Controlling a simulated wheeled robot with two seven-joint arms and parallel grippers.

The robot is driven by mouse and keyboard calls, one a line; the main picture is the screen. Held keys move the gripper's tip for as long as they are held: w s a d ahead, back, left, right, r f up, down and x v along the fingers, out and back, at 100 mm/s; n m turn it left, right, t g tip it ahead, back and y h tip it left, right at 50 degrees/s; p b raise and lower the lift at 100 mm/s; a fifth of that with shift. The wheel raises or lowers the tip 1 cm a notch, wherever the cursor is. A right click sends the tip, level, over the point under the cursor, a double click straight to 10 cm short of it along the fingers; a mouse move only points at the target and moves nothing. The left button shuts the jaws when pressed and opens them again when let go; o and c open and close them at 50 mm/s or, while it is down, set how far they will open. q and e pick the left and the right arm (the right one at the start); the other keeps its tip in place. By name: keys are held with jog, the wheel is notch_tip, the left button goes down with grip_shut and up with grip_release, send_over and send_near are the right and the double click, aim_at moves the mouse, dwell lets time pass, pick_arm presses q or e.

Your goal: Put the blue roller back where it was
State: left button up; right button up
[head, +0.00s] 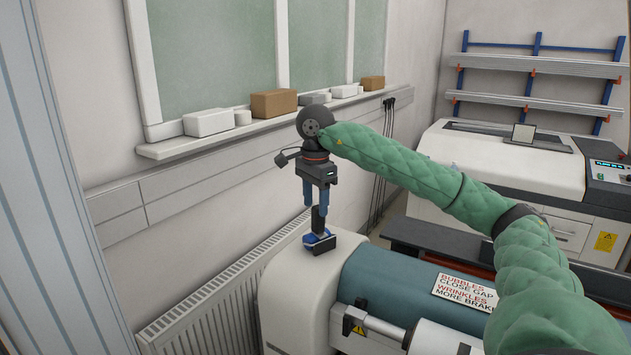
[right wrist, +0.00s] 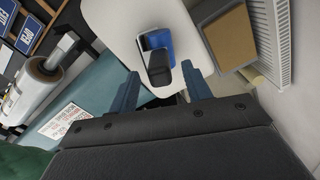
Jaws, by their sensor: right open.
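The blue roller (head: 319,239) has a black upright handle (head: 318,220) and rests on the white end housing (head: 290,282) of the laminating machine. In the right wrist view the roller (right wrist: 158,40) shows between and beyond my fingertips, with the black handle toward the camera. My right gripper (head: 316,204) points down just above it; its two blue fingers are apart. In the right wrist view my gripper (right wrist: 160,86) has nothing clamped between its fingers. In the head view one finger overlaps the handle's top, and I cannot tell whether they touch. My left gripper is out of view.
The machine's teal roll (head: 400,290) carries a warning sign (head: 465,292). A radiator (head: 215,305) runs along the wall left of the housing. A ledge (head: 180,147) with several boxes is behind my gripper. A brown box (right wrist: 230,38) shows in the right wrist view.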

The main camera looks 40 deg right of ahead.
jog(key=shift+r+p, duration=0.4)
jog(key=shift+r, duration=3.15)
